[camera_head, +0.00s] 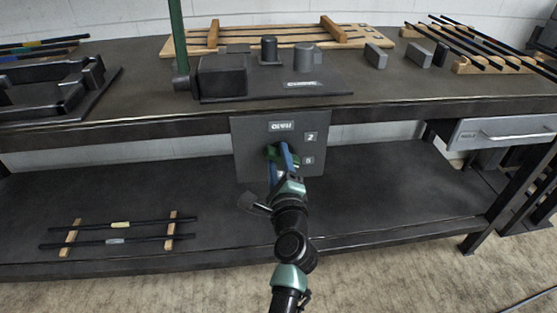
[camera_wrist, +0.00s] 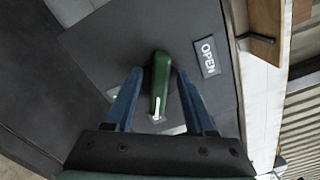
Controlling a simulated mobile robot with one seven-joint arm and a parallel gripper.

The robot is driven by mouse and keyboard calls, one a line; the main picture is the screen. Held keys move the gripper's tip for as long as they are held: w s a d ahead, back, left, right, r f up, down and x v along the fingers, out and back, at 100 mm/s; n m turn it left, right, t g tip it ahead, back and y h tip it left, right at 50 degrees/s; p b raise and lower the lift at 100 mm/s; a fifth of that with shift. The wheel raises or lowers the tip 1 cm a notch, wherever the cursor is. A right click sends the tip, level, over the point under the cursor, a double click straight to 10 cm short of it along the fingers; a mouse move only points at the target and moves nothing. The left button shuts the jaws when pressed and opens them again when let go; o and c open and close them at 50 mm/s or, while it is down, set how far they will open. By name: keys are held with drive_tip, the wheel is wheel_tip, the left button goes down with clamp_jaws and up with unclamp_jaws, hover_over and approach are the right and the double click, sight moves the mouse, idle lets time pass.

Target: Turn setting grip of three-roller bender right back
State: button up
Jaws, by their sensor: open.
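The setting grip is a short green handle with a white line near one end. In the wrist view the grip (camera_wrist: 160,75) lies between the two blue fingers of my open gripper (camera_wrist: 157,88), with a finger on each side. I cannot tell whether either finger touches it. In the head view the grip (camera_head: 271,152) shows partly behind my gripper (camera_head: 281,158), on a grey plate (camera_head: 248,150) hung from the bench front. The plate has a label on top, reading OPEN in the wrist view (camera_wrist: 207,57), and two small markers at right. The bender (camera_head: 320,85) stands on the bench above.
A green upright lever (camera_head: 177,40) rises beside the bender. A wooden rack (camera_head: 265,40), loose grey blocks (camera_head: 376,55) and a black frame (camera_head: 60,90) lie on the bench top. The lower shelf (camera_head: 390,190) holds dark rods at left. A drawer (camera_head: 505,131) is at right.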

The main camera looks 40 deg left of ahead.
clamp_jaws()
